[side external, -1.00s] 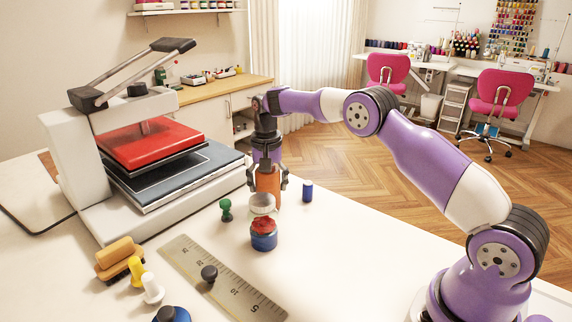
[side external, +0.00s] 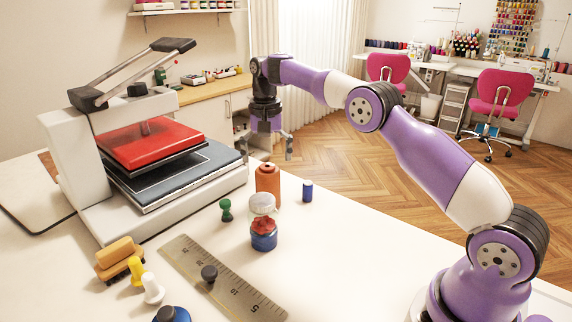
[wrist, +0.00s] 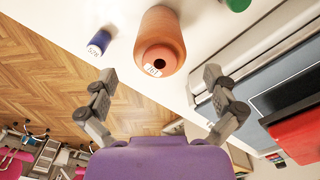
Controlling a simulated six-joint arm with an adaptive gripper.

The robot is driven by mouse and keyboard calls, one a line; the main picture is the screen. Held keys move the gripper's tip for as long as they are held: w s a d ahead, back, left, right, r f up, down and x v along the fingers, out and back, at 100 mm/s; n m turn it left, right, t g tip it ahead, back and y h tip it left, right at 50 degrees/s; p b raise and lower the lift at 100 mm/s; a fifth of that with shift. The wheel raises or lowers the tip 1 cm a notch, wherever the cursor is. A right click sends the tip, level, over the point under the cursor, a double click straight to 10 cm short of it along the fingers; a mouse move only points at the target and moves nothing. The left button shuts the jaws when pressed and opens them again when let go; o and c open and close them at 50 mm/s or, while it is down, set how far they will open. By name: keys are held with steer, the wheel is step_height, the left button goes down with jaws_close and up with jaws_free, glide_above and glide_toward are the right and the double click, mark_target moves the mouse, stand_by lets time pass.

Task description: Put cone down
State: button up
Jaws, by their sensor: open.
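The cone (side external: 267,183) is an orange-brown thread cone standing upright on the white table, behind a jar. It also shows in the wrist view (wrist: 163,38), seen from above, with its round top and a small label. My gripper (side external: 267,156) is above the cone and apart from it. Its two fingers are spread wide with nothing between them. In the wrist view both fingers of my gripper (wrist: 157,77) show, open and clear of the cone.
A jar (side external: 264,234) with red contents stands in front. A heat press (side external: 75,155) is at left. A ruler (side external: 220,280) lies in front. The table's far edge is close behind the cone.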

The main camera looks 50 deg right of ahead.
steer(key=s+a+r+n+t, duration=0.2)
steer(key=s+a+r+n, duration=0.2)
steer(key=s+r, duration=0.5)
steer(key=s+a+f+n+t, duration=0.1)
steer(key=s+n, duration=0.1)
steer(key=s, duration=0.6)
steer(key=s+a+f+n+t, duration=0.2)
steer(key=s+n, duration=0.1)
steer(key=s, duration=0.4)
steer(key=shift+s+a+t, duration=0.25)
steer(key=shift+s+t, duration=0.05)
steer(key=shift+s, duration=0.05)
